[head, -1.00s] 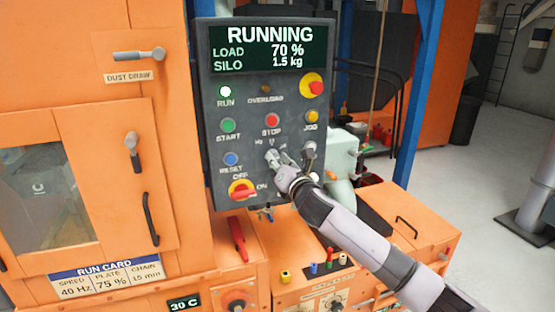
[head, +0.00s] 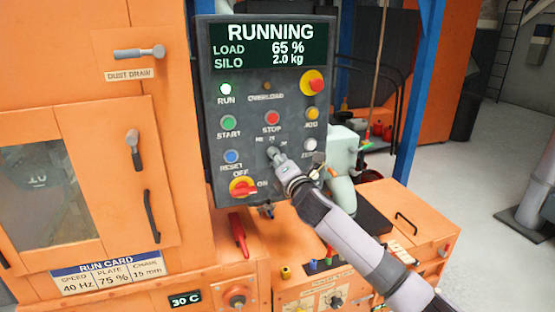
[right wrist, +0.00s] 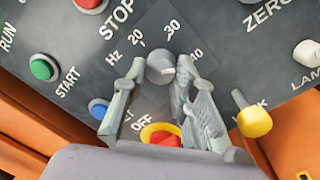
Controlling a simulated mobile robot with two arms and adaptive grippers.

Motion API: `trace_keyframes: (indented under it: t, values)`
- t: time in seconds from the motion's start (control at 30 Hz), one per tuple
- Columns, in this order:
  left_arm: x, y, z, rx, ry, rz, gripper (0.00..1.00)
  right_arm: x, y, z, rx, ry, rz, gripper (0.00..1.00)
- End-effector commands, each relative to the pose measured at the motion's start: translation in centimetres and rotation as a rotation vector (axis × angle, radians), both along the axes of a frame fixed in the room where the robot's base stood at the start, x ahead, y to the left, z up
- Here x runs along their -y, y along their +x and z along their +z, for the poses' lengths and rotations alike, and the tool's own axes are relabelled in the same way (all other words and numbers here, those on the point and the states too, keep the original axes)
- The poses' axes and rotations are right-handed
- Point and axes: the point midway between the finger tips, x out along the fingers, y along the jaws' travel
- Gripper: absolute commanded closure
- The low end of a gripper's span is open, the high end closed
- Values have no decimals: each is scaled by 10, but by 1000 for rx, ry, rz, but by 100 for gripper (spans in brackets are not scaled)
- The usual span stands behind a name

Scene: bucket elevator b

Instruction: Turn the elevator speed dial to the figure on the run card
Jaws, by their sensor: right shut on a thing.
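The run card (head: 107,277) at lower left reads speed 40 Hz, plate 75 % and chain 15 mm. The speed dial (right wrist: 160,63) is a small grey knob on the dark panel, with Hz, 20, 30 and 40 around it in the right wrist view. My right gripper (right wrist: 162,74) has a finger on each side of it and is shut on it. A light mark shows on the knob, but I cannot tell exactly which figure it points to. In the head view my right gripper (head: 279,158) hides much of the dial. My left gripper is not in view.
The control panel (head: 220,185) shows RUNNING, load 65 %, silo 2.0 kg. Around the dial are the stop button (head: 272,118), reset button (head: 232,157), zero button (head: 311,143) and red-and-yellow OFF/ON switch (head: 242,187).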

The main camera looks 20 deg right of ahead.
Motion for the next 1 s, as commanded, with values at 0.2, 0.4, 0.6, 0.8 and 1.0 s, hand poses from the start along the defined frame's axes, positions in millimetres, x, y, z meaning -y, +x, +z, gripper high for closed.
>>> trace_keyframes:
  t: [0.2,0.4,0.6,0.8,1.0]
  values:
    - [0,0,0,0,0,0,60,0,0,-2,-4,0,-1,100]
    - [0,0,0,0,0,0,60,0,0,-2,-4,0,-1,67]
    - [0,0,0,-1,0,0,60,0,0,-1,-2,0,0,54]
    - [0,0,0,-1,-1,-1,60,0,0,-1,-1,-1,-1,54]
    - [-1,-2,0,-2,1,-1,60,1,-6,-1,-1,-1,-1,54]
